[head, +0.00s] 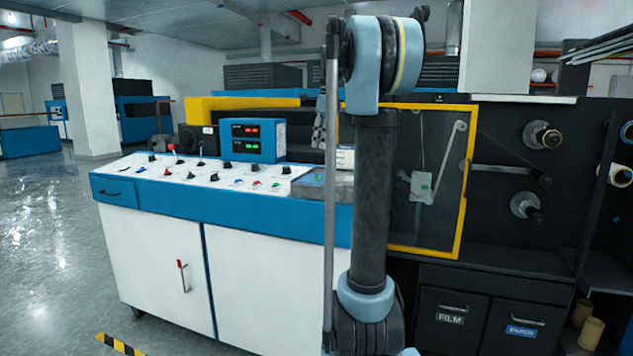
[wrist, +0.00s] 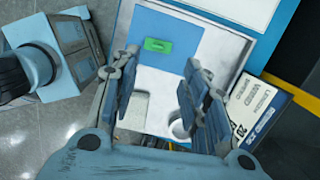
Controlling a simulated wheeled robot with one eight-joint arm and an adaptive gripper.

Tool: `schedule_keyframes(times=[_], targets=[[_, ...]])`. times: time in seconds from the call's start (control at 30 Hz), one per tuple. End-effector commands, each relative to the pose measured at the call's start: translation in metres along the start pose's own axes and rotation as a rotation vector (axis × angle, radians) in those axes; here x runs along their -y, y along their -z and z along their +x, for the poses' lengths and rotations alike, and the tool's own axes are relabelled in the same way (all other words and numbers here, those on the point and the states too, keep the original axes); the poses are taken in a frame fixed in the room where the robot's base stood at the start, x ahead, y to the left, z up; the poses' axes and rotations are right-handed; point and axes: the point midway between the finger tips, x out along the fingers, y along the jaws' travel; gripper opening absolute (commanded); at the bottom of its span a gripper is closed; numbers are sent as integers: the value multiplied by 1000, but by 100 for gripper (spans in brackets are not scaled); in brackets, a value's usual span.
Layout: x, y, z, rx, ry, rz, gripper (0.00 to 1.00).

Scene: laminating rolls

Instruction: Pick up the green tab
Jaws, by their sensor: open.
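The green tab (wrist: 158,45) is a small bright green rectangle in the wrist view. It lies on a blue panel (wrist: 195,52) inside a white-edged surface. My gripper (wrist: 161,58) is open, with its two jointed fingers apart and nothing between them. From this view the tab shows just beyond the fingertips, between their lines; the height gap cannot be told.
A white and blue console (head: 215,190) with several knobs and a blue display box (head: 252,141) stands ahead. A yellow-framed window (head: 462,190) is to its right. A printed card (wrist: 255,108) lies right of my fingers in the wrist view. Open floor (head: 40,240) is at left.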

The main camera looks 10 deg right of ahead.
Motion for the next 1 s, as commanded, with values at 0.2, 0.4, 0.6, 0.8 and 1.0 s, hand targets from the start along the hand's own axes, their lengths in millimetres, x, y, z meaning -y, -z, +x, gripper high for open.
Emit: schedule_keyframes(times=[0.2, 0.4, 0.6, 0.8, 1.0], targets=[[0, 0, 38, 0, 0, -2, 42], [0, 0, 58, 0, 0, -2, 42], [0, 1, 69, 0, 0, -2, 42], [-1, 4, 96, 0, 0, -2, 42], [-1, 4, 112, 0, 0, -2, 42]])
